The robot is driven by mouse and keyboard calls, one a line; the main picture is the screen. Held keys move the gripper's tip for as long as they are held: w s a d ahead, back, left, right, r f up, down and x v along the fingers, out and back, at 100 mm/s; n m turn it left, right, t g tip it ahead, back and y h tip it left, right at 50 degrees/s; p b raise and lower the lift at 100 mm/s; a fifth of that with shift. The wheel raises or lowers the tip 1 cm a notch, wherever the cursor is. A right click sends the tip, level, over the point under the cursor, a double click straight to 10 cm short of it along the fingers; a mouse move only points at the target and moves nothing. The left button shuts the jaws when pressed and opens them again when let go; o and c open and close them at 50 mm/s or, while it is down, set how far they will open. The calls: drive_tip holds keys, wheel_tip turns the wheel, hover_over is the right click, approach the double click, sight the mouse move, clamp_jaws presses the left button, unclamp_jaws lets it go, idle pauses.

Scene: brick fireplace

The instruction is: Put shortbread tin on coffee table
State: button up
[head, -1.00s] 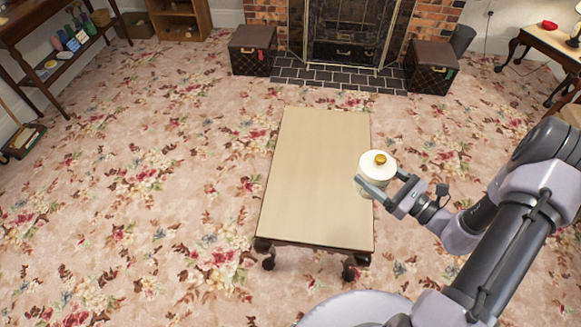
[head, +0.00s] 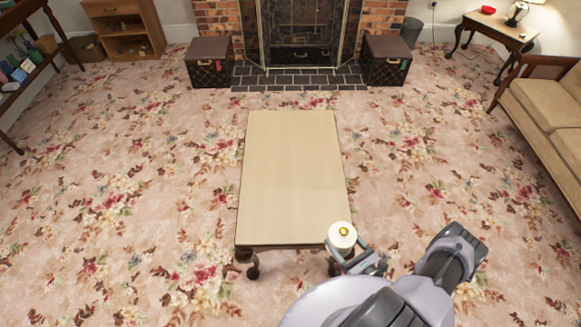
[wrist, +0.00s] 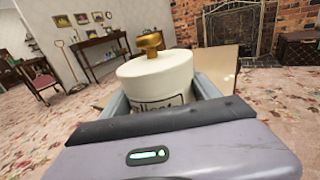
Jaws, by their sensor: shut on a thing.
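The shortbread tin looks like a white round canister with a gold knob on its lid (head: 342,236). My gripper (head: 350,251) is shut around its sides, and it stands roughly upright. In the wrist view the tin (wrist: 158,80) fills the space between the fingers, with dark lettering partly hidden by the gripper. The coffee table (head: 290,165) is low, with a bare pale top and dark legs. In the head view the tin overlaps the table's near right corner; I cannot tell its height above the top. The table (wrist: 217,62) shows behind the tin in the wrist view.
Floral carpet lies open left and right of the table. Two dark trunks (head: 209,64) (head: 385,61) flank the fireplace (head: 293,35) beyond it. A beige sofa (head: 550,105) and a side table (head: 495,28) stand at the right. A wooden cabinet (head: 125,30) is at the back left.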

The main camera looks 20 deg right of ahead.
drive_tip(key=shift+s+a+f+h, duration=0.15)
drive_tip(key=shift+s+f+h, duration=0.15)
drive_tip(key=shift+f, duration=0.25)
drive_tip(key=shift+w+f, duration=0.15)
drive_tip(key=shift+w, duration=0.15)
drive_tip(key=d+b+x, duration=0.1)
drive_tip(key=b+x, duration=0.1)
drive_tip(key=x, duration=0.3)
drive_tip(key=d+f+b+x, duration=0.1)
drive_tip(key=x, duration=0.4)
drive_tip(key=d+b+x, duration=0.1)
drive_tip(key=b+x, duration=0.1)
drive_tip(key=x, duration=0.3)
drive_tip(key=shift+w+f+b, duration=0.25)
drive_tip(key=shift+w+b, duration=0.1)
drive_tip(key=shift+w, duration=0.05)
wheel_tip(320, 180, down, 4)
drive_tip(key=shift+r+b, duration=0.2)
drive_tip(key=shift+b, duration=1.05)
drive_tip(key=shift+r, duration=0.2)
drive_tip(key=o, duration=1.4)
drive_tip(key=shift+d+f, duration=0.1)
